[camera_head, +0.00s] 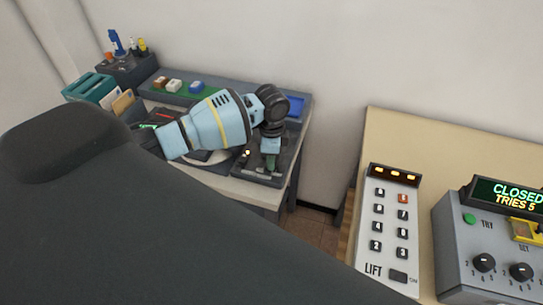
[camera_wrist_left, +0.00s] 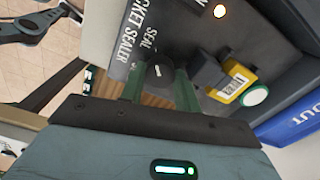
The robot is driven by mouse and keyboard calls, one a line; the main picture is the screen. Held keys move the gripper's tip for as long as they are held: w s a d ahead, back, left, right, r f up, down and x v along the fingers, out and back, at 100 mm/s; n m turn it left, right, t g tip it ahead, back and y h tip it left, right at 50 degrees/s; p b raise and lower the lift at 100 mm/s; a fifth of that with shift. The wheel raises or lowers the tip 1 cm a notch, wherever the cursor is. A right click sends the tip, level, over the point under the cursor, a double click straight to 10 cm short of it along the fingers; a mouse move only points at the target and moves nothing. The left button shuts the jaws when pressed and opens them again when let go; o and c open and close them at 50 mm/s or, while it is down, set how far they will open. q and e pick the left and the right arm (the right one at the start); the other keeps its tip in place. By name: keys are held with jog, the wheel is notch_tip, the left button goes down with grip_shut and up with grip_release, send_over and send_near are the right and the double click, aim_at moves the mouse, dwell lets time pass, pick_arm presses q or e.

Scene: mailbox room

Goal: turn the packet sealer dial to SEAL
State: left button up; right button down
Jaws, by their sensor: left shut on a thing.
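The packet sealer (camera_wrist_left: 195,40) is a dark panel with white lettering in the left wrist view. Its lit orange lamp (camera_wrist_left: 219,11) is at the top. The dark round dial (camera_wrist_left: 158,72) sits between the two green fingers of my left gripper (camera_wrist_left: 160,86), close to the printed word SEAL. The fingers are shut on the dial from both sides. I cannot make out which mark the dial points to. In the head view my left gripper (camera_head: 270,161) reaches down onto the sealer, and the dial is hidden there. My right gripper is not in view.
A blue OUT tray (camera_wrist_left: 290,122) lies further right. In the head view, a LIFT keypad (camera_head: 389,222) and a grey lock box (camera_head: 455,240) stand on the right-hand table.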

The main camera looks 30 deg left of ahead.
pick_arm(q)
jog(key=shift+m, duration=0.3)
jog(key=o, duration=1)
jog(key=shift+s, duration=0.1)
jog(key=shift+r, duration=0.1)
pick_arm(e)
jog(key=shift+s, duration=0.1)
pick_arm(q)
jog(key=shift+r, duration=0.1)
